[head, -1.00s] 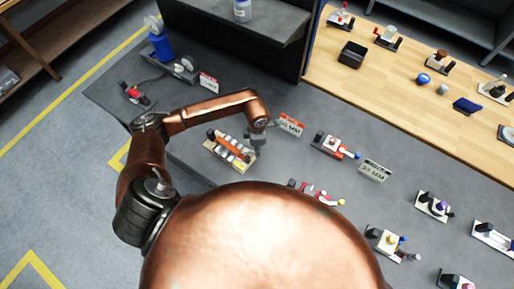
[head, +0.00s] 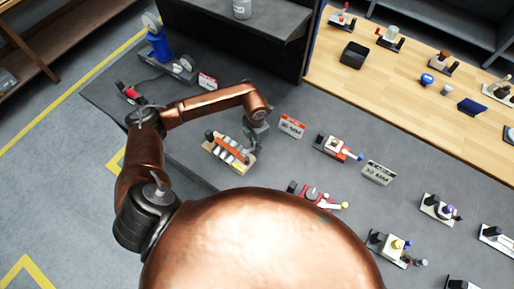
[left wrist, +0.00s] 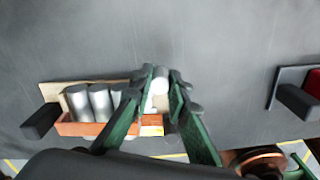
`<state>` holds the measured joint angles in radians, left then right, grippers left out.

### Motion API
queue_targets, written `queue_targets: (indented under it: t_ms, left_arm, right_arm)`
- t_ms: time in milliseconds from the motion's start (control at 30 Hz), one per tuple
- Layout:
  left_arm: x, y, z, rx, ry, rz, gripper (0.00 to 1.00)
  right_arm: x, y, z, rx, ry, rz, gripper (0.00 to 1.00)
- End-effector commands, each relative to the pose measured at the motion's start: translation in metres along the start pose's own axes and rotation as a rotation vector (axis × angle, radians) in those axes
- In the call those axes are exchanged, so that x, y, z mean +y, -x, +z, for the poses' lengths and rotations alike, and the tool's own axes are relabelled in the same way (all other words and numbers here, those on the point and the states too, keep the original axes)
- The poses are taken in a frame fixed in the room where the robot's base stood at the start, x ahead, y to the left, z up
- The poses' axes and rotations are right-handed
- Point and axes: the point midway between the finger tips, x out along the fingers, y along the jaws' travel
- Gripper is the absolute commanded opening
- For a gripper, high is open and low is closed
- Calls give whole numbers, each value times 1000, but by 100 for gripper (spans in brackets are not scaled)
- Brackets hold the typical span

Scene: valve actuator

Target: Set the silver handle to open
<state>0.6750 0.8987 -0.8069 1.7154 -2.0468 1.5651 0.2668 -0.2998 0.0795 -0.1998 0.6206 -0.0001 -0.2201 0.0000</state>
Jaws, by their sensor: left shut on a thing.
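A valve unit (head: 229,153) on a pale board stands on the dark table in the head view, with an orange body and silver cylinders. It also shows in the left wrist view, where the silver cylinders (left wrist: 92,101) lie behind an orange strip (left wrist: 85,129). My left gripper (head: 254,142) is at the right end of this unit. In the left wrist view its green fingers (left wrist: 161,84) close on a small silver-white part (left wrist: 159,92), which seems to be the silver handle; the fingers partly hide it. My right gripper is not in view.
Another valve unit (head: 334,148) stands to the right, and a red one (head: 313,195) nearer. A wooden bench (head: 400,70) with several small devices is at the back right.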

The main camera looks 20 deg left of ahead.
Motion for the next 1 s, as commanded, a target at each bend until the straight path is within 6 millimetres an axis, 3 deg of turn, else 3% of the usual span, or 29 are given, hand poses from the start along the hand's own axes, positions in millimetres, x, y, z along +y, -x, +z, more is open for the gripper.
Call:
queue_targets:
  t_ms: [500, 1000]
  left_arm:
    - [23, 0, 0, 0, 441, 1, 0]
    - [31, 0, -3, -1, 615, 1, 0]
  right_arm:
    - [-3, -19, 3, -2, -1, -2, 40]
    - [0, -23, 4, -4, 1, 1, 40]
